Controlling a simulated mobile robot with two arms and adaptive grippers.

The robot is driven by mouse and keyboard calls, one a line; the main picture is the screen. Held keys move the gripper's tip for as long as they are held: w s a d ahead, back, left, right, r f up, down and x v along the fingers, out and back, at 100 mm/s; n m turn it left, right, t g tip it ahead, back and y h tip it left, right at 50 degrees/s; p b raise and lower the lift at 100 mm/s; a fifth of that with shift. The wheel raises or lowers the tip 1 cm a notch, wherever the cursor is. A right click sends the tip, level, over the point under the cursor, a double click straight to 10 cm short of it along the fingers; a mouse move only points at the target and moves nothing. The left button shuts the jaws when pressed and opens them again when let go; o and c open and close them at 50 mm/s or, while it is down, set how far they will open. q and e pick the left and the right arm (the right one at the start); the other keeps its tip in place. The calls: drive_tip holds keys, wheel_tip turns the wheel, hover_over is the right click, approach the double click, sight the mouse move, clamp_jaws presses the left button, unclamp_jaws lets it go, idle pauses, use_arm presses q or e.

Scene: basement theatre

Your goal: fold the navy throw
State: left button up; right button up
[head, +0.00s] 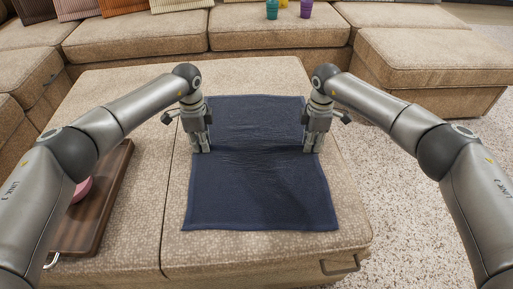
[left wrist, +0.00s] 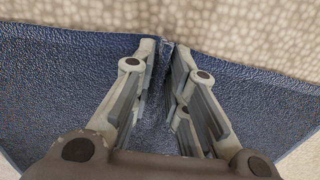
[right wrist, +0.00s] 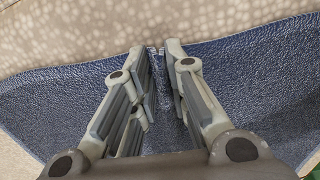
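The navy throw (head: 262,195) lies spread out on the beige ottoman (head: 145,210), with shallow wrinkles running across its middle. My left gripper (head: 201,150) is at the middle of the throw's left edge. In the left wrist view, a small ridge of the throw (left wrist: 60,75) stands between its nearly closed fingertips. My right gripper (head: 312,150) is at the middle of the right edge. In the right wrist view, a ridge of the throw (right wrist: 255,80) also shows between its fingertips. Both grippers point down and hide small parts of the edges.
A dark wooden tray (head: 108,200) with a pink bowl (head: 82,189) on it lies at the ottoman's left. The ottoman in front of the throw has a narrow clear strip.

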use_arm(q)
drive_tip(key=shift+f, duration=0.15)
clamp_jaws()
use_arm(e)
drive_tip(key=shift+f, duration=0.15)
clamp_jaws()
